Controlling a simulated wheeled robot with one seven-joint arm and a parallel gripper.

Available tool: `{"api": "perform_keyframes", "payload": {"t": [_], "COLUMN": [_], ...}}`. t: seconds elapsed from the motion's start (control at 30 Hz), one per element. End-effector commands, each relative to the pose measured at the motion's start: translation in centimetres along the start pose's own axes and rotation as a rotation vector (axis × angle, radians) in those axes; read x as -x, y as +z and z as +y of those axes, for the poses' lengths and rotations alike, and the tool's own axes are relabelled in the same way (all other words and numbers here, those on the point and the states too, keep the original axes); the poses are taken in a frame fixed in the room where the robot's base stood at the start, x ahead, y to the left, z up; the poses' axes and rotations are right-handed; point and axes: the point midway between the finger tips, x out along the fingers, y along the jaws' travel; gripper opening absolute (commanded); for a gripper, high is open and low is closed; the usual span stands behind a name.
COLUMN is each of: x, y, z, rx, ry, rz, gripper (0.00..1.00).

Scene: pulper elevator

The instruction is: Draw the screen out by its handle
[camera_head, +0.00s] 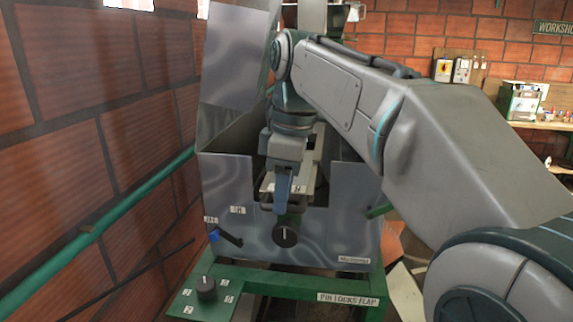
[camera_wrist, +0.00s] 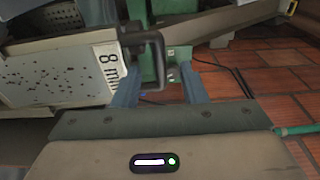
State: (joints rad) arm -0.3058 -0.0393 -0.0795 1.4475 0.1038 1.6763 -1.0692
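The screen is a pale metal plate with a perforated, speckled face in the wrist view (camera_wrist: 55,78). It bears an "8 mm" label. Its dark handle (camera_wrist: 158,58) is a bent bar sticking out from the labelled edge. In the head view the screen (camera_head: 308,172) sits in the notch of the grey metal machine, with the dark handle (camera_head: 266,206) low at its front. My gripper (camera_wrist: 160,78) has its two blue fingers apart, with the handle bar showing between them; contact cannot be told. In the head view my gripper (camera_head: 283,205) points down at the handle, partly hiding it.
The machine's grey front panel (camera_head: 330,238) has a black knob (camera_head: 286,235) just below my gripper and a blue-tipped lever (camera_head: 215,237) at left. A green frame (camera_head: 280,285) with another knob stands below. A brick wall and green pipe (camera_head: 90,235) bound the left.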

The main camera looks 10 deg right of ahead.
Motion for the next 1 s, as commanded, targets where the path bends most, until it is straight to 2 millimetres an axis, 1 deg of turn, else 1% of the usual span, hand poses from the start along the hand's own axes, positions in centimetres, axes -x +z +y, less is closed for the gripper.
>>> {"api": "perform_keyframes", "payload": {"t": [0.17,0.5,0.73,0.9,1.0], "x": [2.2,8.4,12.0,13.3,13.3], "y": [-0.1,-0.1,-0.1,-0.1,0.1], "z": [0.1,0.1,0.0,0.0,0.0], "rx": [0.000,0.000,0.000,0.000,-0.010], "ry": [0.003,0.003,0.001,0.001,0.002], "rz": [0.002,0.001,0.000,0.000,0.001], "gripper": [0.38,0.38,0.38,0.38,0.38]}}
